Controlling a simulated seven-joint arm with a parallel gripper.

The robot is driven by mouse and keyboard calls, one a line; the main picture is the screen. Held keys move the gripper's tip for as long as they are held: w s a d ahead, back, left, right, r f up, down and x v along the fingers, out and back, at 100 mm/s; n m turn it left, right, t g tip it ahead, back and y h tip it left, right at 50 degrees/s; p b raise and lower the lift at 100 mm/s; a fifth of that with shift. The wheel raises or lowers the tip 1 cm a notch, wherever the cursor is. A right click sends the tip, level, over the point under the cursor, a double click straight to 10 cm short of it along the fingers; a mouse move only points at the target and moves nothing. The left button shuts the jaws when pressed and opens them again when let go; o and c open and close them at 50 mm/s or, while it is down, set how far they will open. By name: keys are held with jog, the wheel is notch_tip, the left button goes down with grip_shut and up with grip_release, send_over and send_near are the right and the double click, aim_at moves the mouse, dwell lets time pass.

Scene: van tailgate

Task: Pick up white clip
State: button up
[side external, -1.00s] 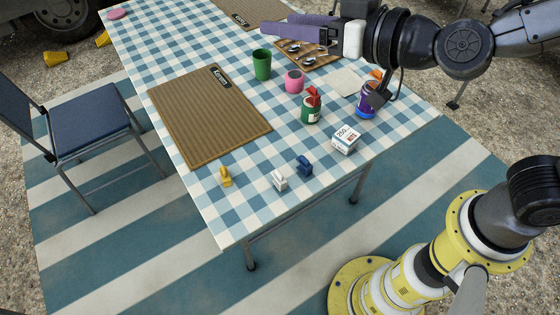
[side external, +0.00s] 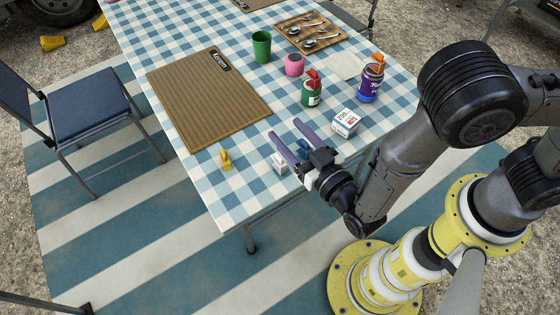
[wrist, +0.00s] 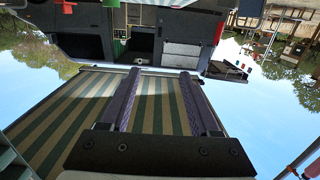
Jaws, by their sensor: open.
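The white clip (side external: 280,165) stands on the checked table near its front edge, partly hidden behind my gripper in the side view. A blue clip (side external: 304,146) shows partly just behind my gripper, and a yellow clip (side external: 226,160) stands to the left of the white one. My gripper (side external: 284,142) is open, with its two purple fingers pointing left and away above the table's front edge, over the clips in the picture. The fingers also show in the wrist view (wrist: 157,95), with nothing between them. The wrist view looks toward the van and awning, and no clip shows there.
A white box (side external: 344,122), a green can (side external: 311,92) and a purple jar (side external: 370,80) stand behind and right of my gripper. A pink cup (side external: 294,65) and green cup (side external: 262,47) stand farther back. A brown mat (side external: 205,105) lies left.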

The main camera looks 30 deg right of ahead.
send_near(274, 154)
jog(key=w, duration=0.3)
jog(key=shift+w+f, duration=0.1)
jog(key=shift+w, duration=0.15)
jog(key=shift+w+f, duration=0.1)
jog(key=shift+f, duration=0.1)
jog(key=w, duration=0.7)
jog(key=shift+w+f, duration=0.15)
jog(key=shift+f, duration=0.05)
jog(key=shift+c, duration=0.3)
grip_shut()
